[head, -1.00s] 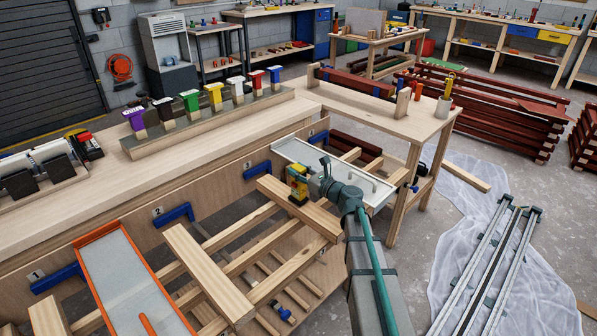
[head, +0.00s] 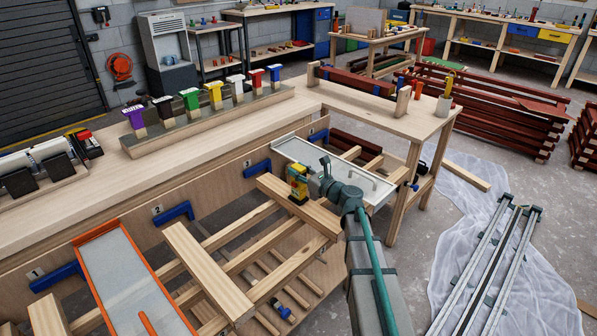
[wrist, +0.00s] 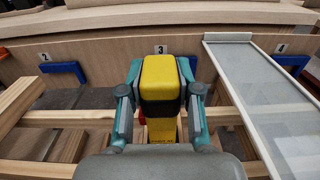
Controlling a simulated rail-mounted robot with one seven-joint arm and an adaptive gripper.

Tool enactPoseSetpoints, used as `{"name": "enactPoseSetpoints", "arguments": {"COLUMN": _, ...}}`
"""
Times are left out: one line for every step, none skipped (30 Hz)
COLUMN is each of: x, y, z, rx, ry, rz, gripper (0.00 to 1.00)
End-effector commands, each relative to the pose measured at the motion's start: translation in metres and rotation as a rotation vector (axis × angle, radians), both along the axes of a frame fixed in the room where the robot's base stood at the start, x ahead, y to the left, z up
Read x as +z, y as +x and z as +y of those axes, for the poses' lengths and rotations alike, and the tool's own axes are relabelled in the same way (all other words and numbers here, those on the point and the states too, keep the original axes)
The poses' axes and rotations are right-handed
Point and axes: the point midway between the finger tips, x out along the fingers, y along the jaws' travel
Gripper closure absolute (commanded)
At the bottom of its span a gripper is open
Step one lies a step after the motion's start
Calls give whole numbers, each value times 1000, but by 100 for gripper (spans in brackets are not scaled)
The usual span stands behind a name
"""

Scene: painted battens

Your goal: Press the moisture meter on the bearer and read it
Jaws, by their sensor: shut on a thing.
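The yellow and black moisture meter (head: 297,182) stands upright at a wooden bearer (head: 318,218) in the head view, its lower end at the bearer's top. In the wrist view the meter (wrist: 160,85) fills the space between the teal fingers. My gripper (head: 312,186) is shut on the meter, one finger on each side (wrist: 160,100). Whether the meter's pins touch the wood is hidden. No reading is visible; the meter's display does not show clearly in either view.
A second bearer (head: 205,270) lies to the left across long rails. A white tray (head: 345,178) sits just behind and right of my gripper. An orange-edged tray (head: 125,280) is at the lower left. Blue brackets (head: 175,215) line the bench front. Coloured tools (head: 215,95) stand in a rack on the bench.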

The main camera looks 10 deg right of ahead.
Motion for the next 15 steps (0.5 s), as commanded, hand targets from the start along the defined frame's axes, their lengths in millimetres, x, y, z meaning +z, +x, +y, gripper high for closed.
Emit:
{"name": "enactPoseSetpoints", "arguments": {"x": 0, "y": 0, "z": 0, "rx": 0, "ry": -1, "rz": 1, "gripper": 92}}
{"name": "enactPoseSetpoints", "arguments": {"x": -1, "y": 0, "z": 0, "rx": 0, "ry": -1, "rz": 1, "gripper": 92}}
{"name": "enactPoseSetpoints", "arguments": {"x": 0, "y": 0, "z": 0, "rx": 0, "ry": -1, "rz": 1, "gripper": 92}}
{"name": "enactPoseSetpoints", "arguments": {"x": 0, "y": 0, "z": 0, "rx": 0, "ry": -1, "rz": 1, "gripper": 92}}
{"name": "enactPoseSetpoints", "arguments": {"x": 0, "y": 0, "z": 0, "rx": 0, "ry": -1, "rz": 1, "gripper": 92}}
{"name": "enactPoseSetpoints", "arguments": {"x": 1, "y": 0, "z": 0, "rx": 0, "ry": -1, "rz": 1, "gripper": 92}}
{"name": "enactPoseSetpoints", "arguments": {"x": 2, "y": 0, "z": 0, "rx": 0, "ry": -1, "rz": 1, "gripper": 92}}
{"name": "enactPoseSetpoints", "arguments": {"x": 4, "y": 0, "z": 0, "rx": 0, "ry": -1, "rz": 1, "gripper": 92}}
{"name": "enactPoseSetpoints", "arguments": {"x": 6, "y": 0, "z": 0, "rx": 0, "ry": -1, "rz": 1, "gripper": 92}}
{"name": "enactPoseSetpoints", "arguments": {"x": 8, "y": 0, "z": 0, "rx": 0, "ry": -1, "rz": 1, "gripper": 92}}
{"name": "enactPoseSetpoints", "arguments": {"x": 10, "y": 0, "z": 0, "rx": 0, "ry": -1, "rz": 0, "gripper": 92}}
{"name": "enactPoseSetpoints", "arguments": {"x": 14, "y": 0, "z": 0, "rx": 0, "ry": -1, "rz": 0, "gripper": 92}}
{"name": "enactPoseSetpoints", "arguments": {"x": 16, "y": 0, "z": 0, "rx": 0, "ry": -1, "rz": 0, "gripper": 92}}
{"name": "enactPoseSetpoints", "arguments": {"x": 18, "y": 0, "z": 0, "rx": 0, "ry": -1, "rz": 0, "gripper": 92}}
{"name": "enactPoseSetpoints", "arguments": {"x": 21, "y": 0, "z": 0, "rx": 0, "ry": -1, "rz": -1, "gripper": 92}}
